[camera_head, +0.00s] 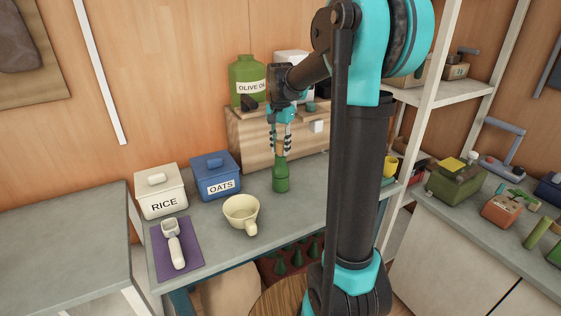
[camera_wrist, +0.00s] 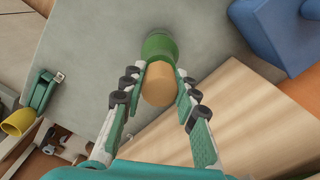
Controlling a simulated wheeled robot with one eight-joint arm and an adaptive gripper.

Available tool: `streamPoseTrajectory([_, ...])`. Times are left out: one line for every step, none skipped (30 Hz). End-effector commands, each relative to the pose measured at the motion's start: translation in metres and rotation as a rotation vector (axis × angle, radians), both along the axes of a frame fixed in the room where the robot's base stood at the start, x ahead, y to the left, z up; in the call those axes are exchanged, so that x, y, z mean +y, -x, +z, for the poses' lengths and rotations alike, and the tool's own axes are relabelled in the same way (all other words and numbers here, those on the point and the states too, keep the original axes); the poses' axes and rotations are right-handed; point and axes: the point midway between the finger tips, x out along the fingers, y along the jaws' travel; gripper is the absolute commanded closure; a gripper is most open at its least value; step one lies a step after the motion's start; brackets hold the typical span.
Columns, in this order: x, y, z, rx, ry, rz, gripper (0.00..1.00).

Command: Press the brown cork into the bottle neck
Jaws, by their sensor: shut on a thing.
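The green bottle (camera_head: 281,178) stands upright on the grey worktop, in front of a wooden box. My gripper (camera_head: 281,148) points down directly above it, with the fingertips close to the bottle's top. In the wrist view, my gripper (camera_wrist: 158,80) is shut on the tan-brown cork (camera_wrist: 158,88), a finger on each side. The bottle (camera_wrist: 159,46) shows just beyond the cork, and the cork overlaps its near end. The neck opening is hidden by the cork and fingers, so I cannot tell whether the cork is inside it or only above it.
The wooden box (camera_head: 251,147) is close behind the bottle, with an olive oil canister (camera_head: 246,80). To the left are the blue oats canister (camera_head: 215,173), white rice canister (camera_head: 160,192), cream handled cup (camera_head: 240,211) and a scoop (camera_head: 173,243) on a purple mat (camera_head: 189,232).

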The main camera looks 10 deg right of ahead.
Motion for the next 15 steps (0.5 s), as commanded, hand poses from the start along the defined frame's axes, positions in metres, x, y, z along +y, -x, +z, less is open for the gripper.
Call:
streamPoseTrajectory([0.0000,0.0000,-0.0006,0.000,0.000,0.000,1.00])
streamPoseTrajectory([0.0000,0.0000,-0.0009,0.000,0.000,0.000,1.00])
streamPoseTrajectory([0.0000,0.0000,-0.0013,0.000,0.000,0.000,1.00])
streamPoseTrajectory([0.0000,0.0000,-0.0016,0.000,0.000,0.000,1.00])
streamPoseTrajectory([0.0000,0.0000,-0.0019,0.000,0.000,0.000,1.00])
streamPoseTrajectory([0.0000,0.0000,-0.0024,0.000,0.000,0.000,1.00])
streamPoseTrajectory([0.0000,0.0000,-0.0027,0.000,0.000,0.000,1.00])
streamPoseTrajectory([0.0000,0.0000,-0.0030,0.000,0.000,0.000,1.00])
streamPoseTrajectory([0.0000,0.0000,-0.0034,0.000,0.000,0.000,1.00])
streamPoseTrajectory([0.0000,0.0000,-0.0038,0.000,0.000,0.000,1.00])
streamPoseTrajectory([0.0000,0.0000,-0.0041,0.000,0.000,0.000,1.00])
streamPoseTrajectory([0.0000,0.0000,-0.0045,0.000,0.000,0.000,1.00])
streamPoseTrajectory([0.0000,0.0000,-0.0049,0.000,0.000,0.000,1.00])
streamPoseTrajectory([0.0000,0.0000,-0.0052,0.000,0.000,0.000,1.00])
streamPoseTrajectory([0.0001,0.0001,-0.0056,0.000,0.000,0.000,1.00])
